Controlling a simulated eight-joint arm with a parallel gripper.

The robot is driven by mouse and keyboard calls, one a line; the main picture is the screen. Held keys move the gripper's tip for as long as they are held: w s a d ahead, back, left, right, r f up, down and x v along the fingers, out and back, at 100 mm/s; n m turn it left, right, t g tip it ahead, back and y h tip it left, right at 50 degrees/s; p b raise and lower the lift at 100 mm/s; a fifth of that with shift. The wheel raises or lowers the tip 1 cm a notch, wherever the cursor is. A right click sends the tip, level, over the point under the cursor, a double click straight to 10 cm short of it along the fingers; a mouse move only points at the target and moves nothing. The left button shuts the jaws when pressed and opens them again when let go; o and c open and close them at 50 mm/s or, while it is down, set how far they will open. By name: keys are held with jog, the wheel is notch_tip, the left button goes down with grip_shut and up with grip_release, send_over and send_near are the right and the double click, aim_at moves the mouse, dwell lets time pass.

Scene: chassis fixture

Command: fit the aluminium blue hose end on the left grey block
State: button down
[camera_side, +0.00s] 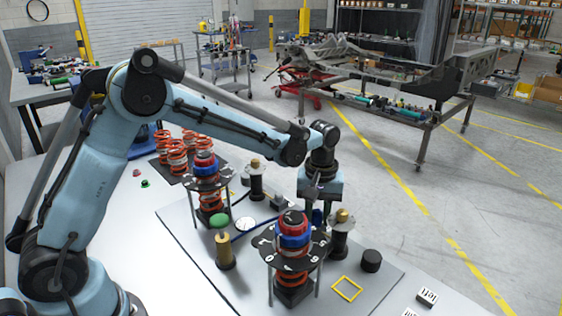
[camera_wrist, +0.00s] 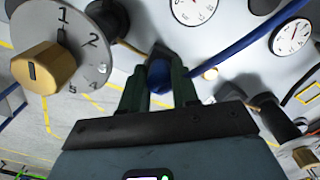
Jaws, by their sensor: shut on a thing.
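My gripper (camera_side: 317,208) hangs from the wrist above the grey plate. In the wrist view its two dark fingers (camera_wrist: 160,88) are closed around a blue piece (camera_wrist: 159,76), which appears to be the hose end. The blue hose (camera_wrist: 240,46) runs from beside the fingers to the upper right; in the side view part of it (camera_side: 268,221) lies low over the plate, left of my gripper. A small dark grey block (camera_side: 279,202) is just left of my gripper in the side view. I cannot tell whether it is the left grey block. The fingers hide much of the held piece.
Two red-and-blue spring assemblies (camera_side: 291,238) (camera_side: 208,180) stand close by on the plate. A numbered dial with a brass knob (camera_wrist: 38,68) is near the fingers. A black cylinder (camera_side: 371,260) and yellow frame (camera_side: 347,288) lie right; a label block (camera_side: 427,297) is beyond them.

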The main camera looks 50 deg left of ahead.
jog(key=shift+f, duration=0.15)
dwell(0.7)
jog(key=c, duration=0.8)
grip_release()
jog(key=shift+o, duration=0.2)
jog(key=shift+r, duration=3.5)
